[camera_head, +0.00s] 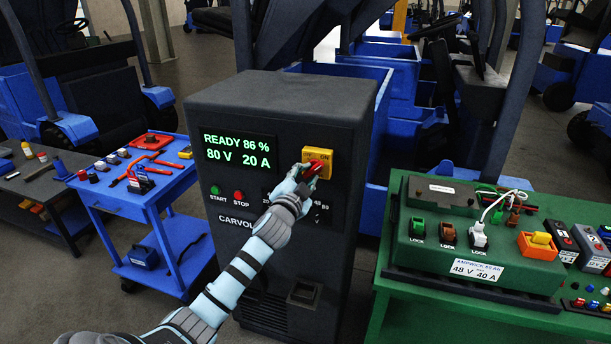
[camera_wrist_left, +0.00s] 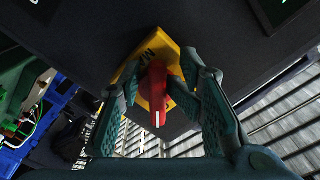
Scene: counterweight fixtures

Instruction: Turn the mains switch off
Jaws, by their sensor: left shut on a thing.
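The mains switch is a red rotary handle (camera_head: 318,160) on a yellow plate (camera_head: 325,148), on the front of the dark charger cabinet (camera_head: 290,105). My left gripper (camera_head: 307,172) is at the handle and shut on it. In the left wrist view the red handle (camera_wrist_left: 155,92) sits between the two fingers, with the yellow plate (camera_wrist_left: 130,75) behind it. The fingers partly cover the plate and its lettering. The cabinet's screen (camera_head: 238,150) reads READY 86 %, 80 V, 20 A. My right gripper is not in view.
A green START button (camera_head: 215,190) and a red STOP button (camera_head: 239,196) sit below the screen. A blue tool cart (camera_head: 130,195) stands left. A green bench (camera_head: 420,300) with a green battery box (camera_head: 450,240) stands close on the right.

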